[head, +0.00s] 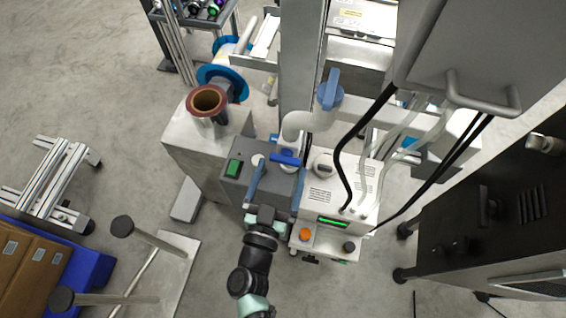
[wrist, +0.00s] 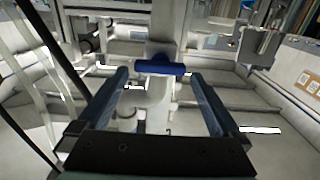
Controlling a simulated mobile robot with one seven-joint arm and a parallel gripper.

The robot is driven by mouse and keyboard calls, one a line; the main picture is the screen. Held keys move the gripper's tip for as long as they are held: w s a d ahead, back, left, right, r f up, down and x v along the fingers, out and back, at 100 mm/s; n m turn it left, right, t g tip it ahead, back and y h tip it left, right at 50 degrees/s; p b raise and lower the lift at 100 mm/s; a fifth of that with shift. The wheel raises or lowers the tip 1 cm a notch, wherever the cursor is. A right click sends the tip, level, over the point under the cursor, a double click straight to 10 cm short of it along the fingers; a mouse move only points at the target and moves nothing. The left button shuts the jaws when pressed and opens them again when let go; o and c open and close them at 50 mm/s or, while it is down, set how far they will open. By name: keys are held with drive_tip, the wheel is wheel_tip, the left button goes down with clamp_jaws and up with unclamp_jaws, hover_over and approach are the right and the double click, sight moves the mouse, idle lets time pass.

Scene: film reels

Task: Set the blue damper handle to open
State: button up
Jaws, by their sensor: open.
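The blue damper handle (head: 285,159) is a dark blue bar on a white pipe above a grey box. It lies crosswise, roughly left to right, in the head view. In the wrist view the handle (wrist: 161,68) shows as a level bar across the upright white pipe. My gripper (head: 275,180) is open, with one finger toward each side of the handle in the head view. In the wrist view my gripper (wrist: 160,75) has its fingers apart, with the bar ahead between their tips. I see no contact between fingers and handle.
The white pipe (head: 296,122) bends behind the handle, near a lighter blue round fitting with a lever (head: 330,92). A white machine (head: 325,196) with hanging black cables stands close on the right. A green button (head: 234,168) is on the grey box's left.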

sight(286, 158)
drive_tip(key=shift+x, duration=1.25)
drive_tip(key=c, duration=1.1)
